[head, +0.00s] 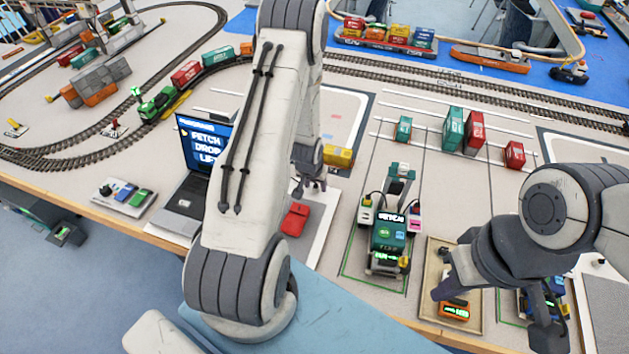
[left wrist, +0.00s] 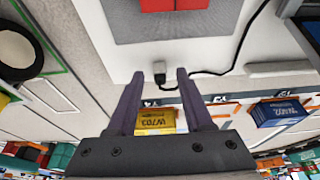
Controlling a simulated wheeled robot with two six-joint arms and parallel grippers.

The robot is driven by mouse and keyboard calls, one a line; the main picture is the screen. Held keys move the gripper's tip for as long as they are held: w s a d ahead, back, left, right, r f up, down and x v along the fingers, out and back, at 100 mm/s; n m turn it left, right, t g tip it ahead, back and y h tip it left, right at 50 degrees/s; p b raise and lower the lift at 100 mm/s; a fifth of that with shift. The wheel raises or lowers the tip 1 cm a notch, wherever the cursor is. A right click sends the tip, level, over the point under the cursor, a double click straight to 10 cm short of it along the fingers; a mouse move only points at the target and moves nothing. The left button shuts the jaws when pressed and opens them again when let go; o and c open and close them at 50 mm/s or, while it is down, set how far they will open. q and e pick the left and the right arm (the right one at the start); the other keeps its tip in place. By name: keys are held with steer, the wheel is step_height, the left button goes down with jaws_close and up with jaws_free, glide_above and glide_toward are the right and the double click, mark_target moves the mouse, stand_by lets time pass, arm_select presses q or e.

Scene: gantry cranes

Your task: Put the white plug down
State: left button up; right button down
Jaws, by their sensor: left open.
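The white plug (left wrist: 159,72) is on the end of a black cable (left wrist: 200,72) in the left wrist view. It appears to rest on the white board (left wrist: 125,62). My left gripper (left wrist: 155,75) is open, with one finger on each side of the plug and gaps between. In the head view my left gripper (head: 313,182) is low over the board, partly behind my own arm, and the plug cannot be made out there. My right gripper (head: 495,318) has its fingers apart near a wooden tray (head: 430,262).
A red block (head: 295,219) sits on a grey pad near the plug. A yellow container (head: 338,156) lies beyond my left gripper, and a laptop (head: 188,190) stands left. A green-and-black machine (head: 388,235) is to the right. The tray holds an orange device (head: 455,310).

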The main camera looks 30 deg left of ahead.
arm_select(q)
steer(key=shift+r, duration=0.35)
steer(key=a+v, duration=0.1)
steer(key=v, duration=1)
steer(key=s+d+r+m, duration=0.2)
steer(key=d+r, duration=0.3)
steer(key=d, duration=0.4)
steer(key=s+d+r+m, duration=0.2)
steer(key=d+r+m, duration=0.1)
steer(key=d+r, duration=0.4)
steer(key=s+d+r+m+g+h, duration=0.1)
steer(key=s+d+r+m, duration=0.1)
steer(key=s+d, duration=0.3)
steer(key=s+d+r+m+g, duration=0.2)
steer(key=s+d, duration=0.4)
steer(key=s, duration=0.6)
step_height(320, 180, up, 3)
steer(key=shift+d+f+m+h+p, duration=0.1)
steer(key=shift+d+m+h+p, duration=0.25)
steer(key=shift+m, duration=0.35)
steer(key=shift+s, duration=0.1)
